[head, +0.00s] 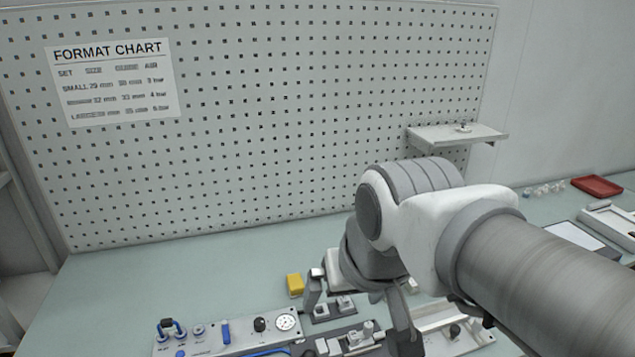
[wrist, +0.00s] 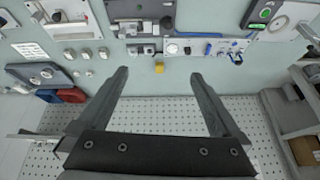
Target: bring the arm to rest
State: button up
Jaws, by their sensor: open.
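My gripper (head: 358,328) is open, its two dark fingers spread apart over the bench in the head view. My arm reaches in from the lower right and hides part of the bench. In the wrist view my gripper (wrist: 160,76) also shows open, with nothing held between the fingers. A small yellow block (head: 295,285) lies on the bench just left of the gripper in the head view. In the wrist view the yellow block (wrist: 159,68) appears between the fingertips, apart from both.
A control panel (head: 210,340) with a gauge and knobs lies at the front. A pegboard (head: 270,110) stands behind the bench, with a small shelf (head: 480,137) on its right. A red tray (head: 597,186) lies far right. The bench (head: 180,275) is clear at left.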

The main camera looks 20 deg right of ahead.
jog(key=shift+s+f+n, duration=0.25)
jog(key=shift+s+n, duration=0.05)
jog(key=shift+s, duration=0.25)
jog(key=shift+s+f+n, duration=0.25)
jog(key=shift+s+n, duration=0.05)
jog(key=shift+s, duration=0.25)
dwell(0.6)
